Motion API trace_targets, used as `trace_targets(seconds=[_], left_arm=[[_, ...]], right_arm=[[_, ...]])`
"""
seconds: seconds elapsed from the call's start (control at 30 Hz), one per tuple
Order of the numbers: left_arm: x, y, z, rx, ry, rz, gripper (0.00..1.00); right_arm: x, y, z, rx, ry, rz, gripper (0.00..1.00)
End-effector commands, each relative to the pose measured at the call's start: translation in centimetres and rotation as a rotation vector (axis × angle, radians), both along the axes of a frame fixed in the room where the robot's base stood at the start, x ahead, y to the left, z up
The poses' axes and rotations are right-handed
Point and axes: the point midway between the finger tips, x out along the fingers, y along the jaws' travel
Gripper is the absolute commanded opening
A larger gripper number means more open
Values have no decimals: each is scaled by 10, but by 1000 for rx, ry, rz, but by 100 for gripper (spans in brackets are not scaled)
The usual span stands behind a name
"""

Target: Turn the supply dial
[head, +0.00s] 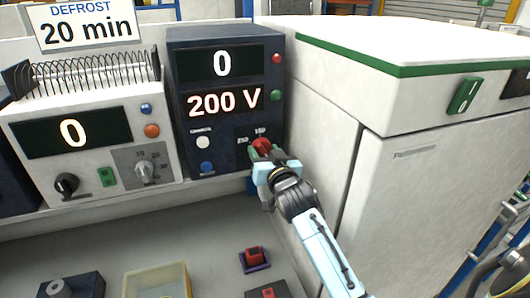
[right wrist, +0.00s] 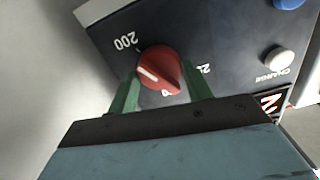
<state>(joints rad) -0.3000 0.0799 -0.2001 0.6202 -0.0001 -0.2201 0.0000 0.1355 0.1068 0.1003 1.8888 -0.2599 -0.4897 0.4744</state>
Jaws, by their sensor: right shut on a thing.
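The supply dial (head: 262,144) is a red knob at the lower right of a dark blue supply unit (head: 178,150). The unit's upper display reads 0 and its lower display reads 200 V. My right gripper (head: 262,154) is at the dial. In the right wrist view, the red dial (right wrist: 160,66) sits between my gripper's two green fingers (right wrist: 161,88), which are shut on it. A white mark shows on the knob's face. A 200 label is beside it; other labels are partly hidden by the fingers. My left gripper is not in view.
A white unit (head: 90,165) with coils on top, reading 0, stands to the left. A white cabinet (head: 400,190) with a green edge stands close to my right arm.

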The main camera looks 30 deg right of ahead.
Motion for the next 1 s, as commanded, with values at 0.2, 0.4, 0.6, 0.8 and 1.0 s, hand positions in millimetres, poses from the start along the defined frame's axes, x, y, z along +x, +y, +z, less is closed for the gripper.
trace_targets(seconds=[0.2, 0.4, 0.6, 0.8, 1.0], left_arm=[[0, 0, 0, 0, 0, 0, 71], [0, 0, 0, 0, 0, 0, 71], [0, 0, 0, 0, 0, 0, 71], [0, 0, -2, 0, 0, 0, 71], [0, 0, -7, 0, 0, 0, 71]], right_arm=[[0, 0, 1, -1, -2, 1, 51], [0, 0, 1, -1, -1, 0, 71], [0, 0, 0, -2, 0, 0, 71], [-11, 3, -1, -2, 1, 0, 71], [-47, 12, -2, 0, 1, 0, 71]])
